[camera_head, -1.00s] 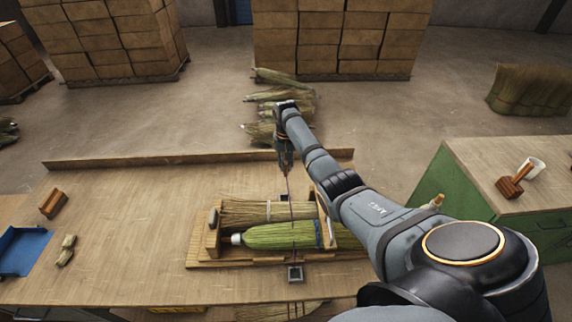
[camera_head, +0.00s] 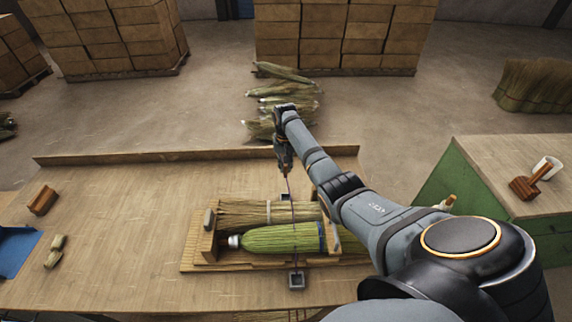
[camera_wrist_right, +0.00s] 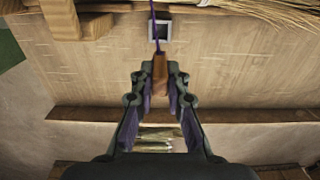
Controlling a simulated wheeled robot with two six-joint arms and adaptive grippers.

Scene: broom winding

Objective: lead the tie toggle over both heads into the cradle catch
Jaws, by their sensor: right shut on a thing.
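Two broom heads lie side by side in a wooden cradle (camera_head: 208,246): a green head (camera_head: 270,239) nearer me and a tan head (camera_head: 240,214) behind it. A thin purple cord (camera_head: 292,205) runs across both heads, from a small square fitting (camera_head: 297,281) at the near side up to my right gripper (camera_head: 286,170). That gripper is beyond the heads, above the far part of the bench. In the right wrist view its fingers (camera_wrist_right: 160,80) are shut on the wooden toggle (camera_wrist_right: 160,70). A square catch (camera_wrist_right: 160,30) shows beyond the toggle, with the cord passing over it. My left gripper is out of view.
A raised ledge (camera_head: 120,157) runs along the bench's far edge. A green-sided table (camera_head: 465,190) stands at the right.

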